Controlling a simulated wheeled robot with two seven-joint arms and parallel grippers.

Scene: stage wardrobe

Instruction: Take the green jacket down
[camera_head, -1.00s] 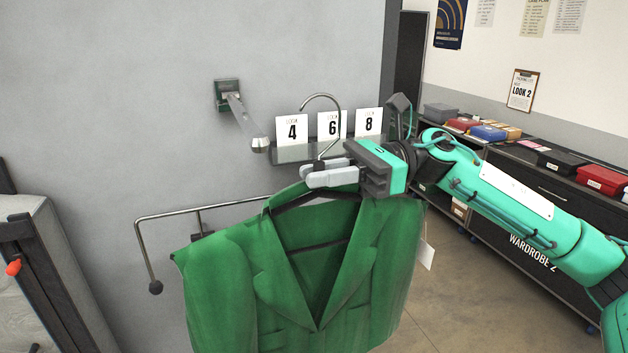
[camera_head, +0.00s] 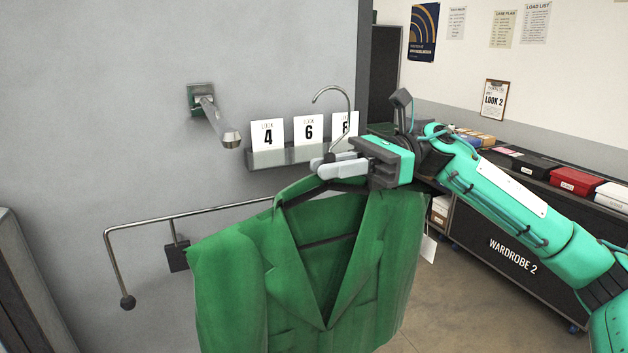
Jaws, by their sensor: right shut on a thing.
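The green jacket (camera_head: 285,265) hangs on a dark hanger in the middle of the camera_head view, with a white tag at its right side. My right gripper (camera_head: 328,167) is shut on the hanger at its neck, just above the collar. The metal hook of the hanger (camera_head: 348,98) rises above the gripper and is free, apart from the wall peg. The wall peg (camera_head: 215,122) is bare and sits up and left of the hook. The jacket's lower end is cut off by the frame. My left gripper is not in view.
A bent metal rail (camera_head: 150,223) on the wall runs behind the jacket's left shoulder. Number cards 4, 6 and 8 stand in a grey wall holder (camera_head: 270,158) behind the hook. A dark WARDROBE 2 counter (camera_head: 500,235) with boxes stands at the right. Some floor is clear between.

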